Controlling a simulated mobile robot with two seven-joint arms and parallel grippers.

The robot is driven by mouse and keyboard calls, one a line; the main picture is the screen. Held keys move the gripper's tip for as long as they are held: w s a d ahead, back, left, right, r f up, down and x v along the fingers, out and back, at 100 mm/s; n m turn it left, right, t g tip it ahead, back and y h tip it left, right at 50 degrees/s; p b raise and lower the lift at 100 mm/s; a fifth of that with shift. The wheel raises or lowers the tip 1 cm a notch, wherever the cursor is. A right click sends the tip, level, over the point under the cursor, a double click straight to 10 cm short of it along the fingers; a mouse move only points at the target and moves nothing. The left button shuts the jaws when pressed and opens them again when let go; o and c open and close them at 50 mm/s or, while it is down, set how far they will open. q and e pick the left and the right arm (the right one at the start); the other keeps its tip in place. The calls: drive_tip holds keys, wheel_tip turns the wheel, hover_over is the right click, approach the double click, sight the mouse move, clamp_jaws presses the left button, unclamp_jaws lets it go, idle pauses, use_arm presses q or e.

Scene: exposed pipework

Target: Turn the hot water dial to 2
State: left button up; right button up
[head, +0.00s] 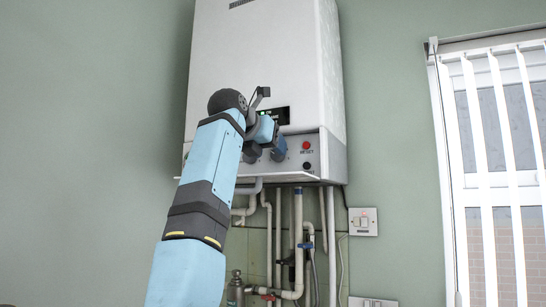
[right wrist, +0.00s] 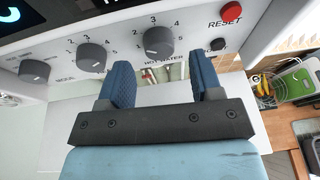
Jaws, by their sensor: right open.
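The hot water dial (right wrist: 158,42) is the rightmost of three dark knobs in the right wrist view, with numbers around it and a HOT WATER label below. I cannot tell which number it points to. My right gripper (right wrist: 161,66) is open and empty. Its blue fingers are spread below the dial in the picture, apart from each other, and nothing is between them. In the head view my right gripper (head: 265,152) is in front of the boiler's control panel and hides the dials. My left gripper is not in view.
The white boiler (head: 262,65) hangs on a green wall. A red RESET button (right wrist: 236,11) and a black button (right wrist: 217,44) sit right of the dial. Pipes (head: 298,245) run below, with a wall switch (head: 363,222) to the right.

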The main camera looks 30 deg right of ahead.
drive_tip(key=b+v, duration=0.2)
drive_tip(key=v, duration=0.9)
drive_tip(key=shift+b, duration=0.3)
drive_tip(key=shift+a, duration=0.1)
